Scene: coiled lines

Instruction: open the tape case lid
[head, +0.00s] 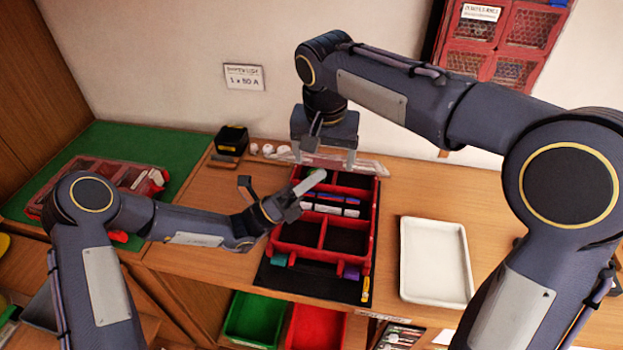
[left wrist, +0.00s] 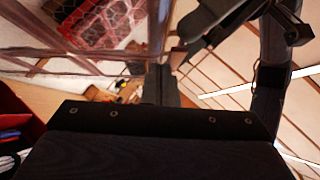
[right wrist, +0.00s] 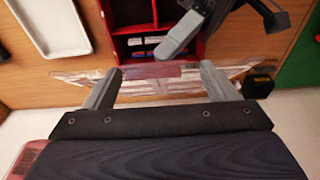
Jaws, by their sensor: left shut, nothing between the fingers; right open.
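The tape case (head: 323,259) is red, with compartments holding tapes and small items; its interior shows uncovered. Its clear lid (head: 372,167) shows as a thin, nearly edge-on strip along the case's back edge. In the right wrist view the lid (right wrist: 150,87) spans behind my right fingers. My left gripper (head: 319,177) is shut and empty, its tip over the back of the case, close to the lid. My right gripper (head: 325,162) is open above the lid, one finger towards each side. I cannot tell whether either gripper touches the lid.
A white tray (head: 436,291) lies right of the case. A black tape measure (head: 232,139) and small white pieces stand behind left. Another red case (head: 80,180) lies on the green mat (head: 187,150). Green (head: 240,318) and red (head: 316,334) bins sit below the front edge.

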